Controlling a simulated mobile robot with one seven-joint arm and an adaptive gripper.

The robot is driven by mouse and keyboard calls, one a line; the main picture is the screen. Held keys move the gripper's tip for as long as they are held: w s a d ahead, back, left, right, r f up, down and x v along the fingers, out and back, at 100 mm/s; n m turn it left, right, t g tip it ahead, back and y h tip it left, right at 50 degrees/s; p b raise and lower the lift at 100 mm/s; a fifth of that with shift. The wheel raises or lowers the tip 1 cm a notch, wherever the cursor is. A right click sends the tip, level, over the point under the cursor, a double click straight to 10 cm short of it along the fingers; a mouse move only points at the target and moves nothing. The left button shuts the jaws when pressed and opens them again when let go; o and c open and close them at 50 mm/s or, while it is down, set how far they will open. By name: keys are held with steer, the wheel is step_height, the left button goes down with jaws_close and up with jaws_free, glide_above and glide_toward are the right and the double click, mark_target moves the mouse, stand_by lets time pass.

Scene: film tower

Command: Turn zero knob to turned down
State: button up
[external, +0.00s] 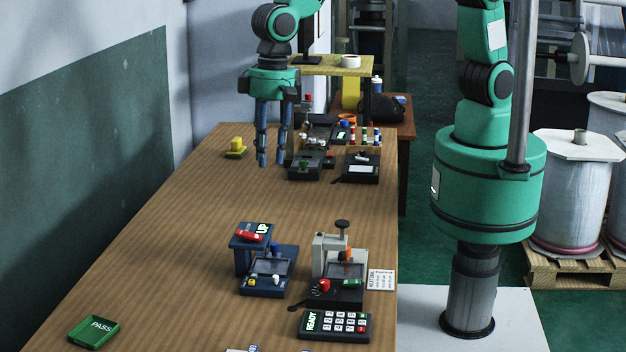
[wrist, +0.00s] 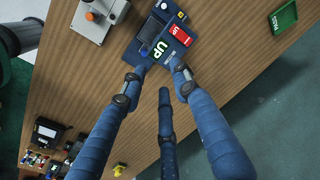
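I cannot read any label that says "zero", so I cannot tell which knob is the zero knob.
A keypad (external: 335,325) lit "READY" lies at the near right, and a green "PASS" tray (external: 94,331) at the near left. A black device (external: 361,168) stands right. The middle of the wooden table (external: 215,205) is clear.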

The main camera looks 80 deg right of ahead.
mark_target(275, 276)
steer(key=s+a+f+n+g, duration=0.1)
steer(key=s+a+f+n, duration=0.1)
steer(key=a+f+n, duration=0.7)
steer(key=shift+s+a+f+n+h+b, duration=0.25)
steer(key=shift+f+n, duration=0.4)
steer(key=shift+n, duration=0.95)
steer(key=shift+d+f, duration=0.1)
steer(key=shift+d, duration=0.05)
steer(key=f+b, duration=0.1)
steer(key=f, duration=0.5)
steer(key=f+b, duration=0.1)
steer(key=f, duration=0.6)
steer(key=shift+s+a+f+b, duration=0.15)
steer(key=shift+a+f+b, duration=0.1)
steer(key=shift+b, duration=0.15)
steer(key=shift+d, duration=0.1)
jaws_close()
